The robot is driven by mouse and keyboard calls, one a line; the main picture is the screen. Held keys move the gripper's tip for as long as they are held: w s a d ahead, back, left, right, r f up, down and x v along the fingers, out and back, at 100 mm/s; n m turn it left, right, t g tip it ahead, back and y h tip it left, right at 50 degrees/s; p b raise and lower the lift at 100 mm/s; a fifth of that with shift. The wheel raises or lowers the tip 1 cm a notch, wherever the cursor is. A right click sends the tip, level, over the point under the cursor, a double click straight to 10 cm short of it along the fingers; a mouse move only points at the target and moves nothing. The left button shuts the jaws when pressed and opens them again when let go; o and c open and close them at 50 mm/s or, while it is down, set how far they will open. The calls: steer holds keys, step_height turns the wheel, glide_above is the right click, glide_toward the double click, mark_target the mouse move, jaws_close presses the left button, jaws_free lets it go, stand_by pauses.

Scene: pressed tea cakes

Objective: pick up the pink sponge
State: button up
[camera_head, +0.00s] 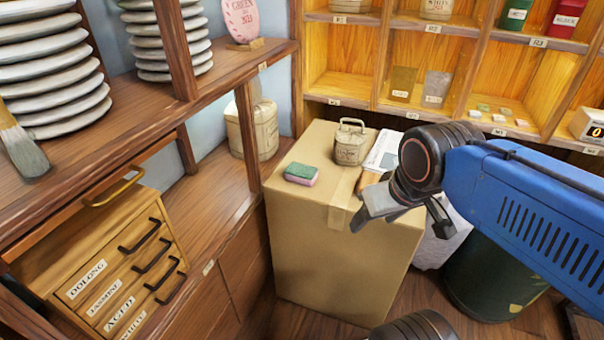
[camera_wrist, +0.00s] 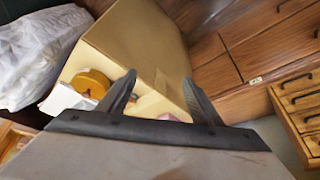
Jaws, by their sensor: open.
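The pink sponge (camera_head: 300,179) has a green top layer and a pink lower layer. In the head view it lies flat on top of a large cardboard box (camera_head: 330,262), toward the box's left side. In the wrist view a small pink patch (camera_wrist: 172,117) shows between the finger bases, mostly hidden by my gripper, and may be the sponge. My gripper (camera_head: 403,218) is open and empty, in front of the box and to the right of the sponge, apart from it. Its two fingers also show spread in the wrist view (camera_wrist: 160,82).
A wooden shelf with plates (camera_head: 60,85) and labelled drawers (camera_head: 125,275) is at left. A dark green bin (camera_head: 485,275) is at right.

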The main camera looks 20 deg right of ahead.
steer(key=shift+o, duration=0.4)
steer(key=w+a+r+n+g, duration=0.2)
steer(key=w+r+n, duration=0.2)
steer(key=w+r, duration=0.5)
steer(key=w, duration=0.4)
steer(key=shift+w+a+r+n, duration=0.2)
steer(key=shift+w+a+n, duration=0.1)
steer(key=shift+n, duration=0.1)
step_height(320, 180, up, 3)
steer(key=n+g, duration=0.3)
steer(key=n, duration=0.2)
glide_above(301, 169)
step_height(301, 169, down, 11)
steer(key=shift+a+f, duration=0.1)
steer(key=shift+s+f, duration=0.1)
steer(key=shift+f, duration=2.85)
steer(key=c, duration=1.1)
